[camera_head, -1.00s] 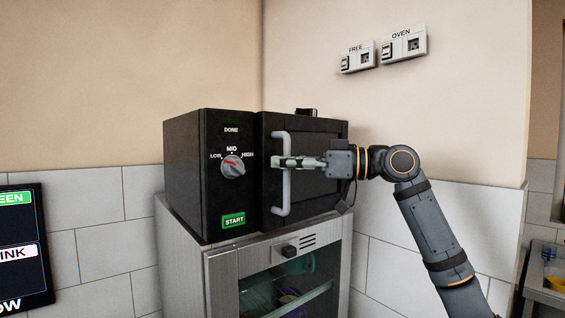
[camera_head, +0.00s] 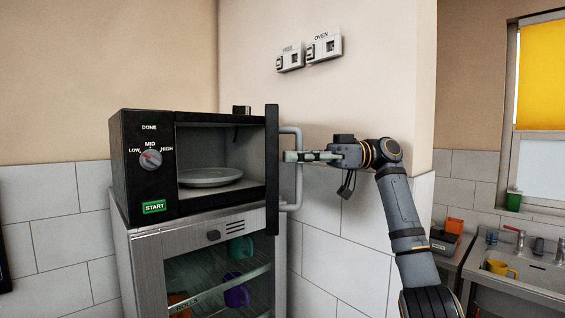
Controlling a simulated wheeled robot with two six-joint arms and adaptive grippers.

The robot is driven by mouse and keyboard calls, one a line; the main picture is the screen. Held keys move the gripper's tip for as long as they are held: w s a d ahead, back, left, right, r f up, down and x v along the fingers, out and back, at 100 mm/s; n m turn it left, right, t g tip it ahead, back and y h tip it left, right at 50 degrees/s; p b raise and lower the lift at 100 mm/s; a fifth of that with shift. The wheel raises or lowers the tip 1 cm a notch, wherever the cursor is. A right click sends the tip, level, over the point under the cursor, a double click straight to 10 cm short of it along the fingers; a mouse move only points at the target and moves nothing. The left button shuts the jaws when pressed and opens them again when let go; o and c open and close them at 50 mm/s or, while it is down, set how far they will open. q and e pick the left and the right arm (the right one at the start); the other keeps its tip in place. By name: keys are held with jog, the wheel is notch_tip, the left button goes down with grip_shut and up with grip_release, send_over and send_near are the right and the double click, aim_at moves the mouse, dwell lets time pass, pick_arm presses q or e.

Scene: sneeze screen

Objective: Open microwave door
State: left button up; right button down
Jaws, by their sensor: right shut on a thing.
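The black microwave (camera_head: 146,185) stands on top of a steel cabinet, its control panel with dial and green START label facing me. Its door (camera_head: 272,160) is swung open to the right, seen nearly edge-on. The grey plate (camera_head: 209,177) lies inside the lit cavity. The pale vertical door handle (camera_head: 297,190) sticks out to the right of the door. My right gripper (camera_head: 298,157) comes in from the right and is shut on the handle near its upper part. My left gripper is not in view.
The steel cabinet (camera_head: 135,265) below has a glass front with cups inside. Wall switches (camera_head: 323,45) sit above. At the right are a sink counter (camera_head: 525,272) with a yellow mug (camera_head: 499,268) and a window. The tiled wall is close behind my right gripper.

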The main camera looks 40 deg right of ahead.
jog(key=shift+v, duration=1.1)
jog(key=shift+s, duration=0.1)
jog(key=c, duration=1.6)
grip_release()
jog(key=shift+c, duration=0.2)
notch_tip(320, 180, up, 10)
